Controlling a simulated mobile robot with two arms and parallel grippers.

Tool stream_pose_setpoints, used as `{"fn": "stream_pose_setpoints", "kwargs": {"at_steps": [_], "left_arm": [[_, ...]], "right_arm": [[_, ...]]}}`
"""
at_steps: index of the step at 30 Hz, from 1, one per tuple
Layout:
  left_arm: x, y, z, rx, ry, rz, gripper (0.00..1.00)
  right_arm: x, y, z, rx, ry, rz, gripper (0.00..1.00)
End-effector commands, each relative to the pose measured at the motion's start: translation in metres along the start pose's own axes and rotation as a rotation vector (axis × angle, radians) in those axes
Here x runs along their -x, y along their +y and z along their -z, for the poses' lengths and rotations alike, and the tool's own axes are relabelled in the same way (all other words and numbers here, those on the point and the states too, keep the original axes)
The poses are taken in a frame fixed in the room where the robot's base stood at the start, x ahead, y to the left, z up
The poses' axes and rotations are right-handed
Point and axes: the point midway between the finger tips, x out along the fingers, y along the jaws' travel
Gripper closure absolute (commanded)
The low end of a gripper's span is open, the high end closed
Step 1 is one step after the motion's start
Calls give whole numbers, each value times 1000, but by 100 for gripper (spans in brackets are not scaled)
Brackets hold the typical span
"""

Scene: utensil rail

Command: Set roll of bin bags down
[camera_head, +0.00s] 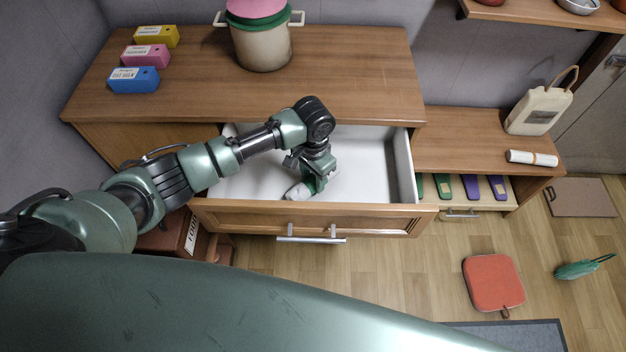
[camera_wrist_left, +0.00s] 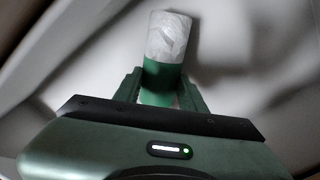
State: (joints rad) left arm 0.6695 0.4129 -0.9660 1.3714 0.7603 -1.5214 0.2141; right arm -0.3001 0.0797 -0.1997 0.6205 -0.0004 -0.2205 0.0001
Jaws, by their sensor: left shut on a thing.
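The roll of bin bags (camera_wrist_left: 167,42) is whitish with a green band and lies between the fingers of my left gripper in the left wrist view. In the head view the roll's pale end (camera_head: 297,192) shows inside the open drawer (camera_head: 375,180), near its front panel. My left gripper (camera_head: 312,185) reaches down into the drawer and is shut on the roll; in the left wrist view its fingers (camera_wrist_left: 160,92) flank the green part. I cannot tell whether the roll touches the drawer floor. My right gripper is not in view.
The drawer's white floor is otherwise clear. On the cabinet top stand a lidded pot (camera_head: 262,45) and yellow, pink and blue boxes (camera_head: 134,80). A shallower drawer (camera_head: 470,203) at right holds several coloured items. A beige jug (camera_head: 540,108) and a white roll (camera_head: 532,158) are on the lower counter.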

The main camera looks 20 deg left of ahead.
Motion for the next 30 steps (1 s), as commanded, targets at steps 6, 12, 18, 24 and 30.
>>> {"fn": "stream_pose_setpoints", "kwargs": {"at_steps": [6,12,18,24,30], "left_arm": [[-14,0,0,0,2,0,100],[-14,0,0,0,1,0,100],[-16,0,0,1,0,-1,38],[-16,0,0,1,1,0,38],[-8,0,1,0,3,0,38]], "right_arm": [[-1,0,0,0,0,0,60],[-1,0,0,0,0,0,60],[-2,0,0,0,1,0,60],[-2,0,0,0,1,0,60],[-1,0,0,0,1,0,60]]}}
